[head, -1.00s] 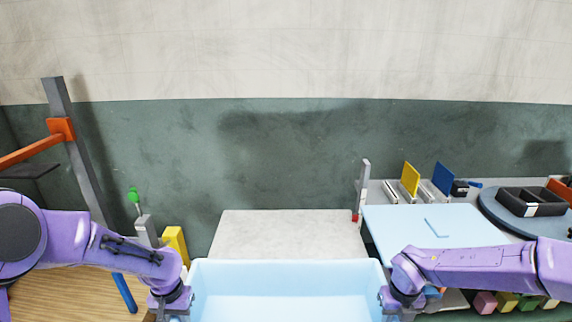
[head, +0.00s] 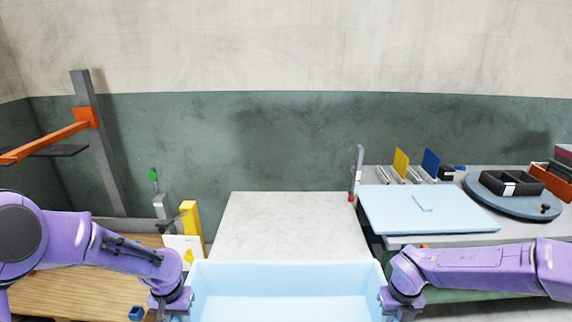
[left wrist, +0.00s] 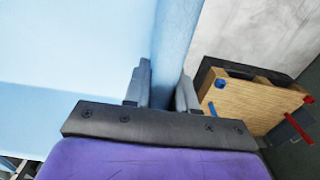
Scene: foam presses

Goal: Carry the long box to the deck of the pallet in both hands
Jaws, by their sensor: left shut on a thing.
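The long box (head: 285,275) is a pale blue open-topped box, level and crosswise at the bottom of the head view; its lower part is cut off. My left gripper (head: 168,308) is at its left end wall. In the left wrist view my left gripper (left wrist: 163,88) is shut on the box's blue wall (left wrist: 172,45), one finger on each side. My right gripper (head: 398,303) is at the right end wall, its fingers too hidden to judge. I cannot tell for certain which surface is the pallet's deck.
A pale grey flat surface (head: 292,215) lies beyond the box. A wooden-topped table (head: 75,290) is at left, near a grey post (head: 100,150) with an orange arm. At right, a bench holds a light blue panel (head: 425,210) and a round turntable (head: 520,205) with black trays.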

